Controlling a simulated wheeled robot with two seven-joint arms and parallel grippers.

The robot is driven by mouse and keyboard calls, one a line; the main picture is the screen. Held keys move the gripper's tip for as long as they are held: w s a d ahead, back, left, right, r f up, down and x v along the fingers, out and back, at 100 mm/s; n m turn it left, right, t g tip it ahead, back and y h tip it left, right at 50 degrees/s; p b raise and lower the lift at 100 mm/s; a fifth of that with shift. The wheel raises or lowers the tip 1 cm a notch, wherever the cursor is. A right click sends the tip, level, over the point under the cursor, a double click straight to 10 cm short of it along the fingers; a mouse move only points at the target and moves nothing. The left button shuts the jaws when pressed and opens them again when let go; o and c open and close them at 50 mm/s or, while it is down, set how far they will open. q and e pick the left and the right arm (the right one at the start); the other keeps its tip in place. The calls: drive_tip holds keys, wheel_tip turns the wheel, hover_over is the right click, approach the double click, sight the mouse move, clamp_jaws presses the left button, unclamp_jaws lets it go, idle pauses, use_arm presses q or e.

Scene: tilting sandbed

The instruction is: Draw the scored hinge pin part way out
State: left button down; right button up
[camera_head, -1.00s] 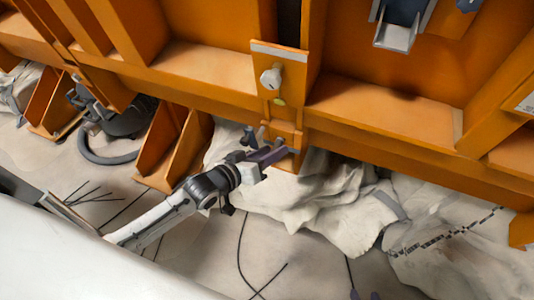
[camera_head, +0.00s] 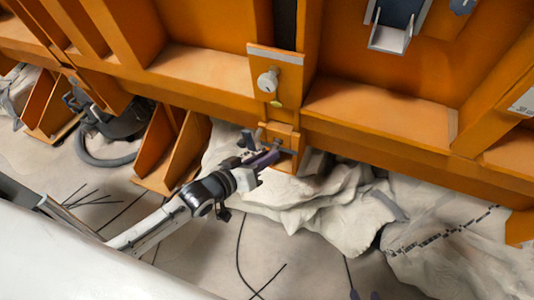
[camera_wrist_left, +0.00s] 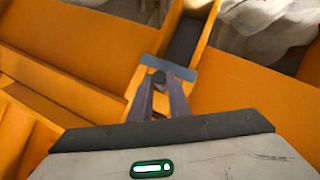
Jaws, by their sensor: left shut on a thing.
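My left gripper (camera_head: 272,156) reaches from the lower left to a small orange hinge block (camera_head: 283,131) under the large orange panel. In the left wrist view its two purple-grey fingers (camera_wrist_left: 157,88) close around a dark, round-ended pin (camera_wrist_left: 158,77). A blue-grey plate or bar (camera_wrist_left: 182,70) lies just beyond the fingertips. In the head view a short grey bar (camera_head: 288,146) shows at the block beside the fingers. The pin's score mark and its depth in the block cannot be made out.
A light knob (camera_head: 267,82) stands on a plate above the block. Orange ribs and ledges (camera_head: 380,105) line the back. Crumpled pale sheeting (camera_head: 320,205) lies beneath. A dark hose (camera_head: 105,160) curls at the left. Thin dark rods (camera_head: 240,250) lie on the pale floor.

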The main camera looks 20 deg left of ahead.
use_arm(q)
drive_tip(key=shift+s+p, duration=0.35)
drive_tip(key=shift+s, duration=0.45)
